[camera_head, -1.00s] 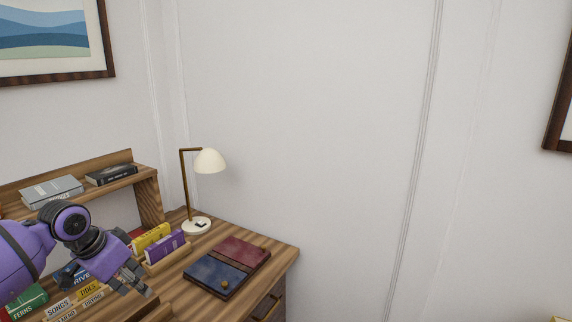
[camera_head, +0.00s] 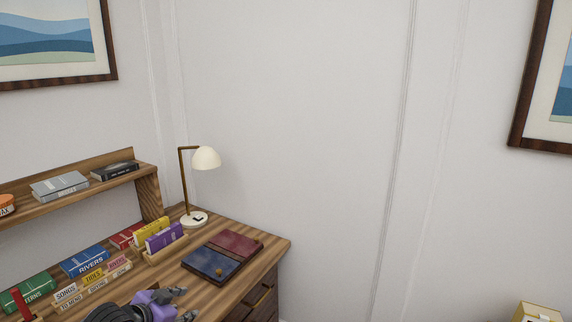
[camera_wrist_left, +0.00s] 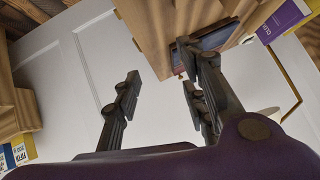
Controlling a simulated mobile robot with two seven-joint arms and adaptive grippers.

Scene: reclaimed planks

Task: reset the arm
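My left gripper (camera_head: 182,303) is at the bottom edge of the head view, low in front of the desk. Only its purple and black hand and the fingertips show there. In the left wrist view its dark fingers (camera_wrist_left: 158,74) stand apart with nothing between them, so it is open and empty. Part of the desk shows behind the fingers in that view. My right gripper is in neither view.
A shelf (camera_head: 149,191) bears books. White wall fills the right; a yellow box (camera_head: 538,312) is at lower right.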

